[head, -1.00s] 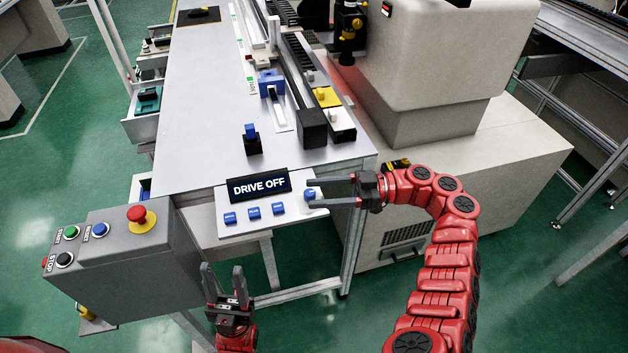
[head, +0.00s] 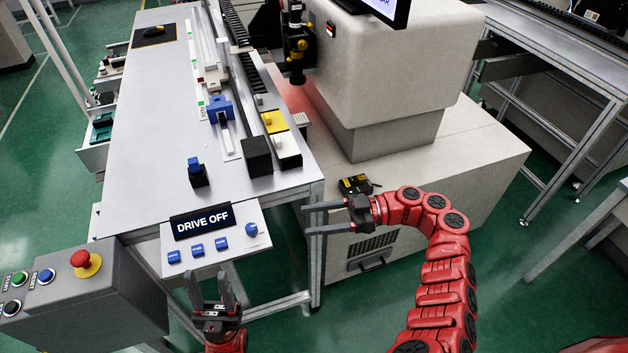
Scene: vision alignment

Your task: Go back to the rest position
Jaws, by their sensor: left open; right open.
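My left gripper (head: 212,289) is low in the head view, below the drive panel. Its two grey fingers point up and stand apart, with nothing between them. My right gripper (head: 306,218) is at the end of the bent red arm, to the right of the drive panel. Its fingers point left, spread and empty. The white drive panel (head: 240,240) carries a black "DRIVE OFF" display (head: 202,221), several blue buttons and a blue knob (head: 252,230). The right fingertips appear a little right of the knob, apart from it in the picture.
A grey control box (head: 110,305) with a red emergency button (head: 86,262) stands at lower left. The metal worktable (head: 150,120) holds a black block with a blue top (head: 197,172) and rails. A large beige machine (head: 390,80) stands right of it. Green floor lies open at lower right.

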